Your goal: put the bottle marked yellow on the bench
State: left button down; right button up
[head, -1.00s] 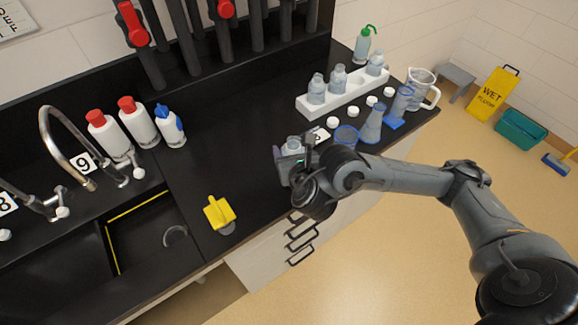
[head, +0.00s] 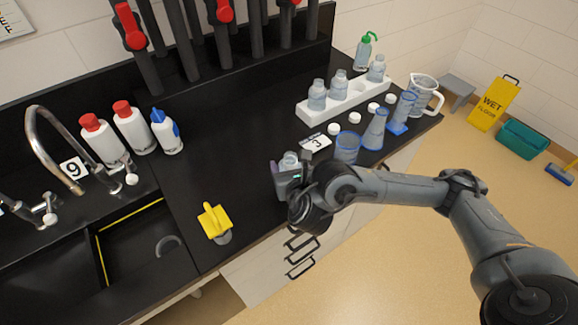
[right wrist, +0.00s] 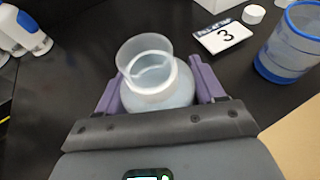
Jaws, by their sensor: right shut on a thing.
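My right gripper (head: 287,166) is shut on a clear open-topped bottle (right wrist: 157,75). Its purple fingers grip the bottle from both sides in the right wrist view. The bottle's top (head: 289,159) shows in the head view, above the black bench (head: 225,168). No yellow mark is visible on it; its lower part is hidden by the gripper. I cannot tell whether its base touches the bench. Three similar clear bottles stand upright in a white rack (head: 345,101) at the back right. My left gripper is not in view.
A card marked 3 (head: 316,142), white caps, a blue-rimmed beaker (head: 347,147) and a flask (head: 375,130) lie right of the gripper. A yellow-topped object (head: 215,222) stands beside the sink (head: 140,250). The bench between is clear.

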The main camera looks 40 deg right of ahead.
jog(key=o, duration=1)
